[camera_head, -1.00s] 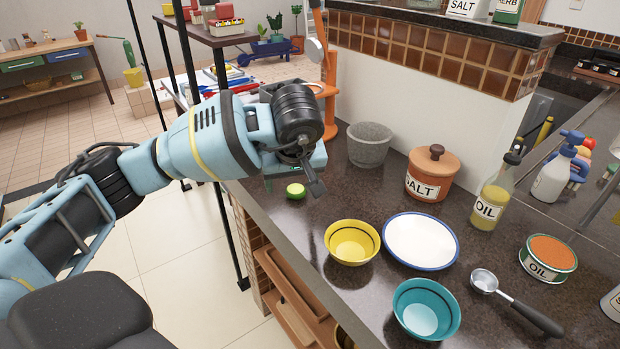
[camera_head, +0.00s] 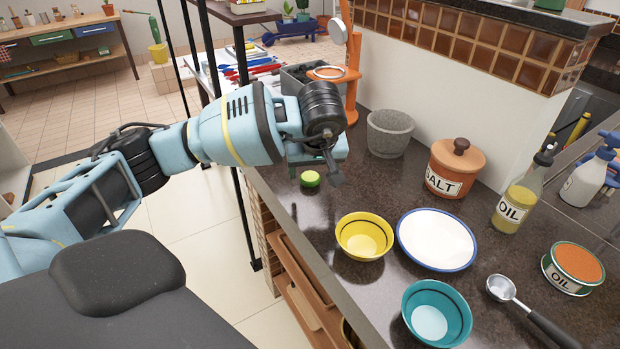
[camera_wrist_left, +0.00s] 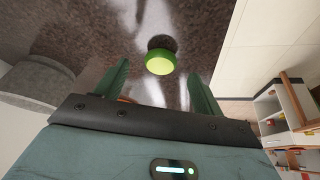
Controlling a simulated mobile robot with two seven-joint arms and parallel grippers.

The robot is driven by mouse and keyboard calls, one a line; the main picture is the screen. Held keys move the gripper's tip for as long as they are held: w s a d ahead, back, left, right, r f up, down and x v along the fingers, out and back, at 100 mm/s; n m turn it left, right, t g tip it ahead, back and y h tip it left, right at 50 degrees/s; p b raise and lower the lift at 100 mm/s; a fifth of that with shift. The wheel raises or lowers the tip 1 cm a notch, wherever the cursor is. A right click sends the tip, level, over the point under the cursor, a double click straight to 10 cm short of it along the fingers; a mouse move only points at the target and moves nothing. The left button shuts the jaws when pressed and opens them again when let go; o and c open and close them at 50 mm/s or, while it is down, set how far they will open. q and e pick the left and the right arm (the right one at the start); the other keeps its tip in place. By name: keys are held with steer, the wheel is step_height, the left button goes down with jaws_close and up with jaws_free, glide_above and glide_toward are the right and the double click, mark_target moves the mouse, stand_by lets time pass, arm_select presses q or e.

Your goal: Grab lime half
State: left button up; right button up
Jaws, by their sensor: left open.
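The lime half (camera_head: 310,179) lies on the dark countertop near its left edge, just below my left gripper in the head view. In the left wrist view the lime half (camera_wrist_left: 160,60) shows its pale green face and sits ahead of the fingers, roughly between them, with a gap to it. My left gripper (camera_wrist_left: 160,85) is open and empty, its two green fingers spread apart. In the head view the left gripper (camera_head: 330,165) is mostly hidden behind the wrist. My right gripper is not in view.
A grey stone mortar (camera_head: 389,134) stands right of the gripper; it also shows in the left wrist view (camera_wrist_left: 38,80). A yellow bowl (camera_head: 364,237), a white plate (camera_head: 470,262), a teal bowl (camera_head: 437,313) and a salt jar (camera_head: 452,168) stand farther right. An orange stand (camera_head: 351,95) rises behind.

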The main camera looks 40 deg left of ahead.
mark_target(310, 180)
arm_select(q)
steer(key=x, duration=0.4)
steer(key=shift+a, duration=0.1)
steer(key=shift+c, duration=0.3)
steer(key=c, duration=1)
